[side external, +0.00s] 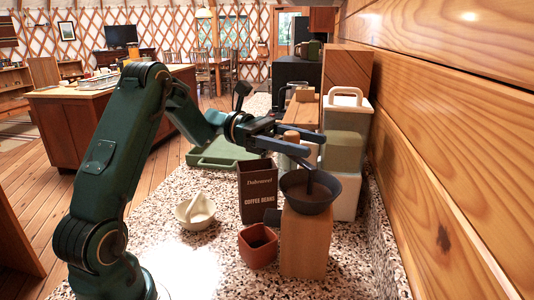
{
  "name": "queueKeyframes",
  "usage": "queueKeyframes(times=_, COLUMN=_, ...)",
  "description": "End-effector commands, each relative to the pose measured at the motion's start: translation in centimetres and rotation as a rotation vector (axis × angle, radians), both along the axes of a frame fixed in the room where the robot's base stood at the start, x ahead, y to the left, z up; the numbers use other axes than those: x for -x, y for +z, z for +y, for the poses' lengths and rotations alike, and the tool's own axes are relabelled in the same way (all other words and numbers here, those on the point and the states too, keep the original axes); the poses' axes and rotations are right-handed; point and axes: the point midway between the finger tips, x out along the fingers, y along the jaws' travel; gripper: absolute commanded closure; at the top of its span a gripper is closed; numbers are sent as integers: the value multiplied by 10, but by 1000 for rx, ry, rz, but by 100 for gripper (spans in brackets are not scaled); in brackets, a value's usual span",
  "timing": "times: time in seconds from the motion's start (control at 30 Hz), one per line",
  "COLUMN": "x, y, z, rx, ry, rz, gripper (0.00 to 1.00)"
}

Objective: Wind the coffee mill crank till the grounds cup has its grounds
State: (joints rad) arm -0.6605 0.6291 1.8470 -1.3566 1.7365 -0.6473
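The coffee mill has a wooden block body (305,247) with a dark bowl-shaped hopper (300,205) on top. A dark crank rod rises from the middle of the hopper. The wooden crank knob (291,135) is above and behind the hopper. My gripper (315,144) is level above the hopper, its two blue-grey fingers on either side of the knob, seemingly closed on it. A reddish square cup (258,260), apparently the grounds cup, stands beside the mill's left foot. Its inside is dark, and I cannot tell whether it holds grounds.
A dark coffee beans box (257,181) stands behind the cup. A white bowl (195,222) with a utensil sits left on the speckled counter (190,268). A green case (212,156) and canisters (342,150) stand farther back. The plank wall (450,130) bounds the right.

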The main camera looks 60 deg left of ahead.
Motion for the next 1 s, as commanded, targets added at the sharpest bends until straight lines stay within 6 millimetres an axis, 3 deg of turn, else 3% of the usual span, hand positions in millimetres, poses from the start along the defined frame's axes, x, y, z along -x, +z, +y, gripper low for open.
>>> queueKeyframes(times=0.37, x=8, y=0, z=0, rx=0, ry=204, rz=2, gripper=33)
queueKeyframes(times=0.67, x=37, y=2, z=47, rx=-3, ry=215, rz=-3, gripper=33)
queueKeyframes(times=1.0, x=35, y=70, z=43, rx=-7, ry=206, rz=-7, gripper=33)
